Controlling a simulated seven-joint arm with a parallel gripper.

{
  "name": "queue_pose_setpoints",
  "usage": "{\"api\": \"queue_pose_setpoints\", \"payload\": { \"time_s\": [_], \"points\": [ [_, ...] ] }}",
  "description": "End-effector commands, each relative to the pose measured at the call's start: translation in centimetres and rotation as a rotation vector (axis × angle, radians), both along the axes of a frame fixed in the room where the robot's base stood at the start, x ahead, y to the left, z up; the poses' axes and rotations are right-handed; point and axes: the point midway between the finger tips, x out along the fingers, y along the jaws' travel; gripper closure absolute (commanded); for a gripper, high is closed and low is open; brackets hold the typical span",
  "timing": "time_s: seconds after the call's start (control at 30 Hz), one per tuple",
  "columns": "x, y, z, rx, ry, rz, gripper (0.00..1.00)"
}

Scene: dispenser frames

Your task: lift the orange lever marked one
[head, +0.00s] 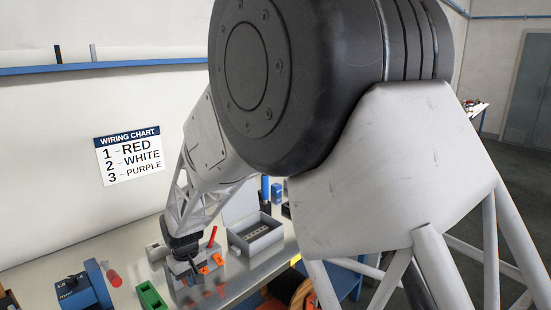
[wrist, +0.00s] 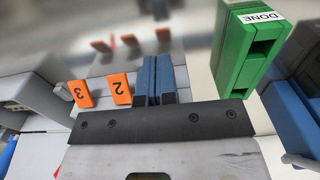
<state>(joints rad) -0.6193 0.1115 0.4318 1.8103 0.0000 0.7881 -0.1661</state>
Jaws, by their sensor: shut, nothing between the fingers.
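An orange lever marked 2 (wrist: 119,89) and an orange lever marked 3 (wrist: 82,94) stand side by side in the wrist view, their numbers upside down. The lever marked one cannot be made out there; my gripper's fingers cover the place beside lever 2. My gripper (wrist: 155,74) is shut and empty, its blue fingers together just right of lever 2. In the head view my gripper (head: 194,267) is low over the bench beside small orange levers (head: 217,259), whose numbers are too small to read. Whether the fingers touch a lever cannot be told.
A green block marked DONE (wrist: 246,50) stands close to the right of my fingers; it also shows in the head view (head: 150,296). A blue box (head: 82,290) stands farther left, and a grey open box (head: 256,236) to the right. A wiring chart (head: 130,158) hangs behind.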

Motion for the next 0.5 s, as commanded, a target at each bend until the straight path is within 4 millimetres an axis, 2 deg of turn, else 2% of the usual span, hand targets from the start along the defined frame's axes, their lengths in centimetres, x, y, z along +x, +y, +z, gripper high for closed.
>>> {"api": "queue_pose_setpoints", "payload": {
  "time_s": [0.5],
  "points": [
    [0.11, 0.11, 0.36, 0.000, 0.000, 0.000, 1.00]
  ]
}}
